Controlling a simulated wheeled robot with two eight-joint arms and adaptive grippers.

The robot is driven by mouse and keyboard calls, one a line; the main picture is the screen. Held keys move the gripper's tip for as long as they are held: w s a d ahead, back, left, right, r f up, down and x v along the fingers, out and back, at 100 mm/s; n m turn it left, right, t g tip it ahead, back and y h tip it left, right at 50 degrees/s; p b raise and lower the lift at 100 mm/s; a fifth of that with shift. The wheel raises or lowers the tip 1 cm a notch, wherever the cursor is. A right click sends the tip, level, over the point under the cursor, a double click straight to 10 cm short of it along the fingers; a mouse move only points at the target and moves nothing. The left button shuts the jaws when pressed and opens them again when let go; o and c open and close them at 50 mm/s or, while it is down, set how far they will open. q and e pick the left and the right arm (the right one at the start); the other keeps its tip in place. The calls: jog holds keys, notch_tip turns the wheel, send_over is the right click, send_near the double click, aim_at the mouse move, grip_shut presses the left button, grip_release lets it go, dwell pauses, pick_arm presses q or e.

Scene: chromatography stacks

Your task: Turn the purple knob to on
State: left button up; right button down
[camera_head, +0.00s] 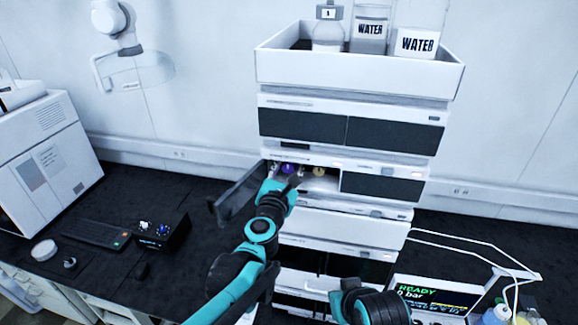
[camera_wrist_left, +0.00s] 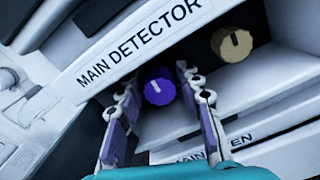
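The purple knob (camera_wrist_left: 158,86) sits inside an open recess of the stack, under the "MAIN DETECTOR" label (camera_wrist_left: 140,40). It also shows in the head view (camera_head: 287,168). A white line marks its face. My left gripper (camera_wrist_left: 158,98) is open, with its two fingers on either side of the knob; I cannot tell if they touch it. In the head view my left arm (camera_head: 262,228) reaches into the recess and hides part of it. A yellowish knob (camera_wrist_left: 232,43) is to the right of the purple one. My right gripper (camera_head: 322,284) is low in the head view, its fingers unclear.
A dark door (camera_head: 238,194) stands open left of the recess. A white tray (camera_head: 360,72) with water bottles tops the stack. A small black box with knobs (camera_head: 160,232) lies on the dark bench at left. A screen (camera_head: 435,298) reads "READY" at lower right.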

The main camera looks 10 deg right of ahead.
pick_arm(q)
grip_shut()
jog(key=m+b, duration=0.1)
jog(key=m, duration=0.1)
jog(key=shift+f+m+b, duration=0.15)
jog(key=shift+m+b, duration=0.15)
jog(key=shift+m, duration=0.1)
jog(key=shift+m+b, duration=0.3)
jog(key=shift+m, duration=0.9)
jog(key=o, duration=0.6)
grip_release()
